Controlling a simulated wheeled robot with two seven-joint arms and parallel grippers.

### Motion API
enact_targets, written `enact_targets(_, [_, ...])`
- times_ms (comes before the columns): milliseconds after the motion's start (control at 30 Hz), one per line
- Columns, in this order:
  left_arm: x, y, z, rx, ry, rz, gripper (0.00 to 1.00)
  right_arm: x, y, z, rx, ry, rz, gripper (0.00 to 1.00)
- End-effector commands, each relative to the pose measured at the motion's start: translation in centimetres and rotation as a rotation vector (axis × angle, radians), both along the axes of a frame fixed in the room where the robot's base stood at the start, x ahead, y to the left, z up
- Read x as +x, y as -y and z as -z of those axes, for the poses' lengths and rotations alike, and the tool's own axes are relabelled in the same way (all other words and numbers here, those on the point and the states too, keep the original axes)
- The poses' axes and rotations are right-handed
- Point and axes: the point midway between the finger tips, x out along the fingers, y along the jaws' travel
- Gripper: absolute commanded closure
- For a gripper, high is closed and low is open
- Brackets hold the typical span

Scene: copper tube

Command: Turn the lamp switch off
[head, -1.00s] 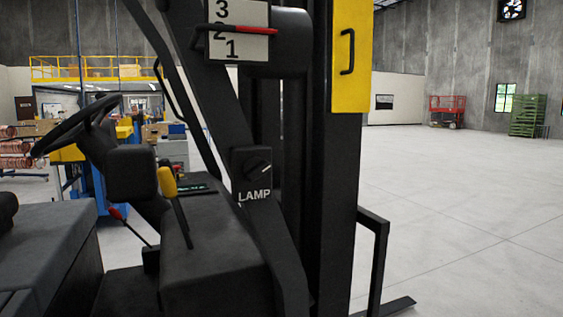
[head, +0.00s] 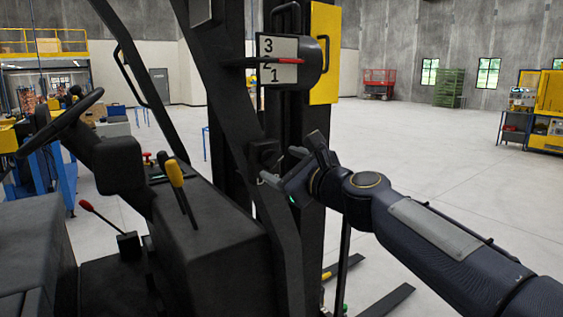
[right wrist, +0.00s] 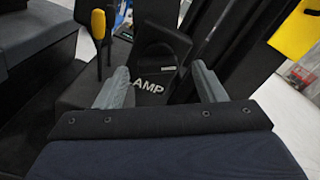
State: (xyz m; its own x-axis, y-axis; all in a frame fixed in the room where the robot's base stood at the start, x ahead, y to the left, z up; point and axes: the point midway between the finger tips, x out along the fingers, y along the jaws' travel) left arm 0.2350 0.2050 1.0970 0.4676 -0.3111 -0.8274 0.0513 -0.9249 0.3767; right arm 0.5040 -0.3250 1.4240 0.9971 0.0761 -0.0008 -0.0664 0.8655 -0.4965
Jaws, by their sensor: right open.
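The lamp switch (head: 264,150) is a dark knob on a black box on the forklift's slanted post; my right gripper partly covers it in the head view. My right gripper (head: 284,166) reaches in from the right with its jaws apart and nothing between them, close to the switch. I cannot tell whether it touches. The black switch panel (right wrist: 160,42) lies beyond the fingers; the knob's setting is too dark to read. My left gripper is not in view.
The forklift's yellow-handled lever (head: 176,175), steering wheel (head: 62,122) and black cowl (head: 205,230) stand left of the switch. A numbered plate (head: 279,60) and a yellow panel (head: 325,55) are above it. Open floor (head: 440,170) lies to the right.

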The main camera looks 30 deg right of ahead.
Motion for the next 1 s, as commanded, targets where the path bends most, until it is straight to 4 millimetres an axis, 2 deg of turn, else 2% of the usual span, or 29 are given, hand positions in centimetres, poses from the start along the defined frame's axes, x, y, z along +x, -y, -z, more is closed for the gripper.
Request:
enact_targets(133, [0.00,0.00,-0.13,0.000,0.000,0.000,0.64,0.97,-0.17,-0.01,-0.001,0.000,-0.002,0.36])
enact_targets(400, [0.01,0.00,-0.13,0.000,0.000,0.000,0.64,1.06,-0.18,0.00,-0.002,0.001,-0.001,0.38])
enact_targets(733, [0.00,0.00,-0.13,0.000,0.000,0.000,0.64,1.03,-0.19,0.01,-0.002,0.000,-0.002,0.81])
enact_targets(1000, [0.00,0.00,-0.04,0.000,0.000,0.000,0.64,1.03,-0.22,0.04,-0.028,0.002,-0.004,0.81])
